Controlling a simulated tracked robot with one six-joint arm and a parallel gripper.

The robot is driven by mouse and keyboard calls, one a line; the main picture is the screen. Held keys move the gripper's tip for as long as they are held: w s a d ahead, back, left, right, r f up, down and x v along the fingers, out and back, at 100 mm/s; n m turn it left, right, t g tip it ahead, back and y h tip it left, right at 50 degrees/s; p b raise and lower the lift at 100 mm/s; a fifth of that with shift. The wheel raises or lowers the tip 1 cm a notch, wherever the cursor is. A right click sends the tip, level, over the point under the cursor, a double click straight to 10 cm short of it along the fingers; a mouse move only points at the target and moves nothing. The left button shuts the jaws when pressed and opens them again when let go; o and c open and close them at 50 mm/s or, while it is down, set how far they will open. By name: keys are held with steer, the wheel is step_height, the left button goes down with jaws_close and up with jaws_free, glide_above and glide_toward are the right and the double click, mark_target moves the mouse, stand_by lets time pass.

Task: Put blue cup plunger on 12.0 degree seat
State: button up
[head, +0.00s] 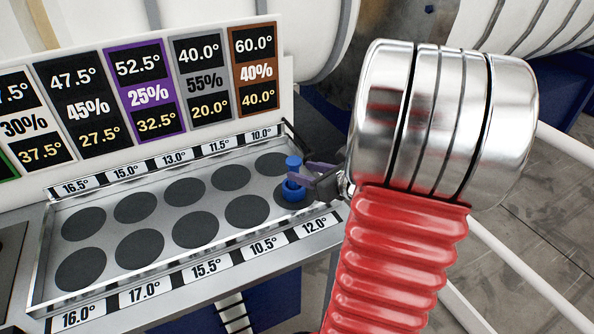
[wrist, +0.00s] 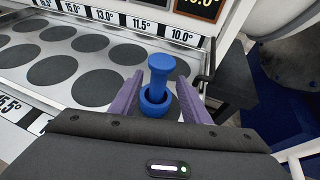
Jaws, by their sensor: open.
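The blue cup plunger (head: 292,187) stands upright on the dark round 12.0 degree seat (head: 279,197), at the right end of the tray's front row. In the wrist view the plunger (wrist: 160,72) shows its knob on top and its cup-shaped base below. My gripper (head: 303,175) is open, with its purple fingers on either side of the plunger. In the wrist view the fingers (wrist: 159,88) have visible gaps to the plunger on both sides. The seat is mostly hidden under the plunger and fingers.
The metal tray (head: 43,268) holds two rows of dark round seats, otherwise empty, with degree labels along both edges. A panel of coloured labels (head: 147,90) stands behind it. The tray's raised rim is close to my gripper at the right end.

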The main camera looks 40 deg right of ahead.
steer(key=v, duration=0.7)
steer(key=shift+a, duration=0.15)
stand_by(0.7)
steer(key=w+a+n+g+y, duration=0.3)
steer(key=a+n+g+y, duration=0.2)
steer(key=a+n, duration=1.1)
steer(key=s+a+r+n+g+h, duration=0.1)
steer(key=s+a+r+n+h, duration=0.1)
steer(key=a+n, duration=0.5)
steer(key=s+a+r+n+g+h, duration=0.2)
steer(key=s+a+r+n, duration=0.2)
steer(key=n, duration=0.9)
steer(key=s+a, duration=0.2)
steer(key=a, duration=0.2)
steer(key=shift+s+h, duration=0.2)
steer(key=shift+h, duration=0.1)
